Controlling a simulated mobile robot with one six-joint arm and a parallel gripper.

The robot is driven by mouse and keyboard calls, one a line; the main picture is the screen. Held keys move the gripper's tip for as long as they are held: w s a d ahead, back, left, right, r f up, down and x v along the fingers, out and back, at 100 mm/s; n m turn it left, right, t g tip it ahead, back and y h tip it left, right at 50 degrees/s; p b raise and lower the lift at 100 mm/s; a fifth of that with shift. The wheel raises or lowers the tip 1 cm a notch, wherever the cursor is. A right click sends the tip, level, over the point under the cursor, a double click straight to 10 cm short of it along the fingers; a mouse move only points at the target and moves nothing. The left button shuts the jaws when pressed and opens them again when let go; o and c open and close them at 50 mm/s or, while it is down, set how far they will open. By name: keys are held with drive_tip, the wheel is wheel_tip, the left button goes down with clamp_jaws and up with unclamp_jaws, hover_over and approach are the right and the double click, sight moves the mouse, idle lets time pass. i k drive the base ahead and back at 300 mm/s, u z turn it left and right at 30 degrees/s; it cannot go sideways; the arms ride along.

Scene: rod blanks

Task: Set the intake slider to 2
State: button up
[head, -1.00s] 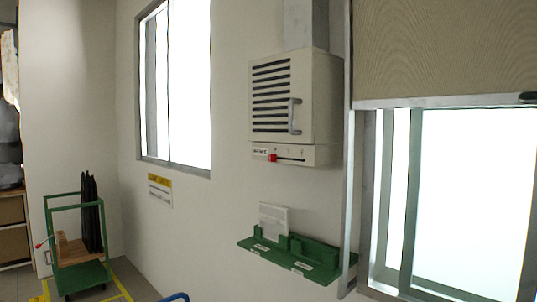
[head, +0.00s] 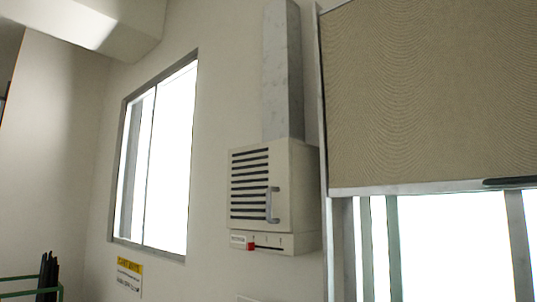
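The intake unit (head: 262,190) is a cream box on the wall with a dark louvred front and a grey handle (head: 271,205). Under it is a strip with a dark horizontal slot, the intake slider. Its red knob (head: 250,246) is at the left end of the slot, beside a small white label (head: 238,239). Marks stand above the slot, too small to read. My gripper is not in the head view.
A grey duct (head: 282,70) rises from the unit. A window (head: 192,160) is to the left, and a beige blind (head: 430,95) hangs over another window at right. A yellow-and-white sign (head: 129,274) is low on the wall. Dark rods (head: 47,275) show at lower left.

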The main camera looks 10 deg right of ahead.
sight(250, 246)
drive_tip(key=k, duration=0.85)
drive_tip(key=u, duration=0.9)
drive_tip(key=i, duration=1.95)
drive_tip(key=z, duration=0.6)
drive_tip(key=k, duration=0.75)
drive_tip(key=z, duration=0.25)
drive_tip(key=i, duration=0.75)
drive_tip(key=u, duration=0.15)
